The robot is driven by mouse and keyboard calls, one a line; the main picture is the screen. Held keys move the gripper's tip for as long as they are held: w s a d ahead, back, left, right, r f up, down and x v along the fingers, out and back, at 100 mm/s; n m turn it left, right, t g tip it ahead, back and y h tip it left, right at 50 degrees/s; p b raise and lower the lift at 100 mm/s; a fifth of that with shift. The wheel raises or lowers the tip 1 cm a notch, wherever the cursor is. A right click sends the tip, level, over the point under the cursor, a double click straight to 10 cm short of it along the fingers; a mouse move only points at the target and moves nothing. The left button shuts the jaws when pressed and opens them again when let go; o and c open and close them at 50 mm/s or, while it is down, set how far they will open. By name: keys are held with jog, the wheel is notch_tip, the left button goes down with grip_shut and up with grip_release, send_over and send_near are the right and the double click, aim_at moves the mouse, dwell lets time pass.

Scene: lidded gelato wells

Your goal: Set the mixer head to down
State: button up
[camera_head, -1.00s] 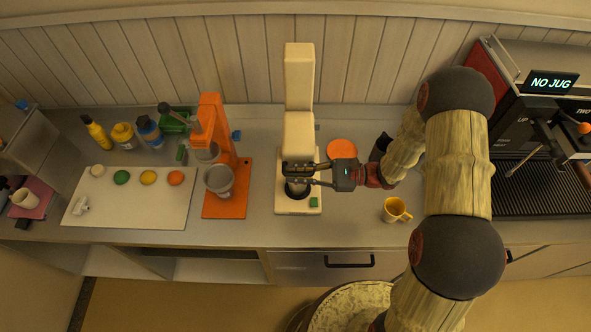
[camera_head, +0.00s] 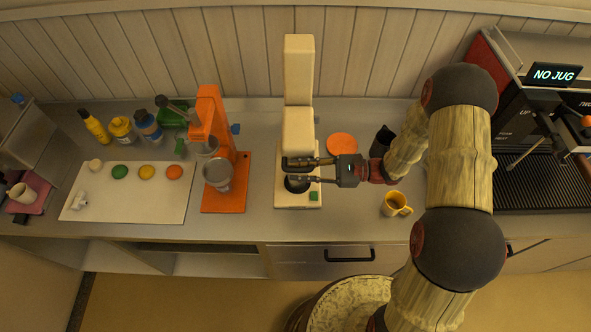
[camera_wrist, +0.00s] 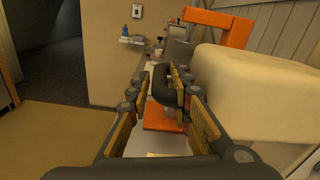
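The cream mixer (camera_head: 298,128) stands mid-counter. Its upper part, which looks like the head (camera_head: 298,68), rises steeply against the wall and appears tilted up. A dark round shape, perhaps the bowl (camera_head: 297,185), is partly hidden on its base (camera_head: 286,200). My gripper (camera_head: 291,171) reaches in from the right, over the front of the base and below the raised part. Its two fingers are apart. In the wrist view my gripper (camera_wrist: 161,88) has a dark rounded shape between its tips; I cannot tell whether they touch it. The cream body (camera_wrist: 255,95) is close on the right there.
An orange machine (camera_head: 228,185) stands left of the mixer. A white board (camera_head: 130,205) with coloured balls lies farther left. An orange disc (camera_head: 342,145), a dark jug (camera_head: 381,143) and a yellow mug (camera_head: 393,205) stand to the right.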

jog(key=d, duration=1.1)
jog(key=shift+s+r, duration=0.25)
jog(key=shift+s, duration=0.1)
jog(key=shift+a, duration=0.1)
jog(key=s+d+f+n+g+h+b, duration=0.2)
jog(key=s+f+n+g+h, duration=0.1)
jog(key=s+h, duration=0.25)
jog(key=s+d+f+n+g+h+b, duration=0.1)
jog(key=s+d+f+n+g+h, duration=0.1)
jog(key=s+n+h, duration=0.35)
jog(key=s+d+r+n+t+h+b, duration=0.4)
jog(key=d+n+t+h+b, duration=0.15)
jog(key=b, duration=0.35)
jog(key=s+a+r+n+t+h+b, duration=0.1)
jog(key=s+a+r+n+t+b, duration=0.1)
jog(key=a+r+t+b, duration=0.2)
jog(key=b, duration=0.3)
jog(key=shift+r+b, duration=0.3)
jog(key=shift+b, duration=0.05)
